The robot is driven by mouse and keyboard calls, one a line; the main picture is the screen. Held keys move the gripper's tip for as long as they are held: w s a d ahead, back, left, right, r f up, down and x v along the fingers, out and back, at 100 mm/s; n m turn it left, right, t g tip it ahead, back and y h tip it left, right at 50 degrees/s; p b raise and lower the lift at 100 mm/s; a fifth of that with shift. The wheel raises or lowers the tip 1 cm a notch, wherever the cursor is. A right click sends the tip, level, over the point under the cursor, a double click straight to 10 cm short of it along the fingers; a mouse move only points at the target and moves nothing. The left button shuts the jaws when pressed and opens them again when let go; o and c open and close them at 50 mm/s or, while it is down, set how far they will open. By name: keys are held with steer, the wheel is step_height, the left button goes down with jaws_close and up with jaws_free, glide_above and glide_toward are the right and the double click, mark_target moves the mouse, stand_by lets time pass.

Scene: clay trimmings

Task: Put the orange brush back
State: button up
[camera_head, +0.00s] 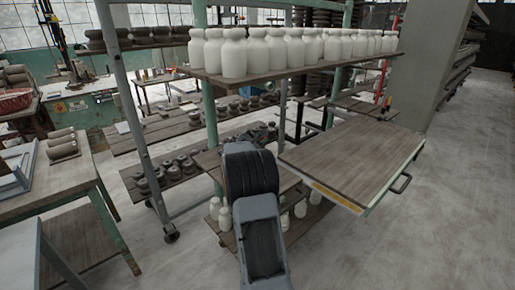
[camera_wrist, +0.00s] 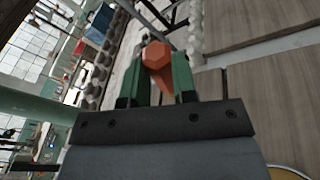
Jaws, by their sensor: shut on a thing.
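In the wrist view, my gripper (camera_wrist: 160,80) is shut on the orange brush (camera_wrist: 156,55). The brush sits between the two green fingers, with a flat, many-sided end facing the camera and a tapering part lower down. Its bristles cannot be made out. In the head view, my dark arm reaches toward the shelf rack, and the gripper and brush are not clearly visible behind it.
A rack with white bottles on its upper shelf (camera_head: 280,68) stands ahead. A bare wooden board (camera_head: 355,160) with a handle juts out right of my arm. A worktable (camera_head: 62,178) with clay rolls is at left. Grey floor (camera_head: 400,240) is clear at right.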

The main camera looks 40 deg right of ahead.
steer(key=shift+w+f, duration=0.2)
steer(key=shift+f, duration=1.65)
steer(key=o, duration=0.9)
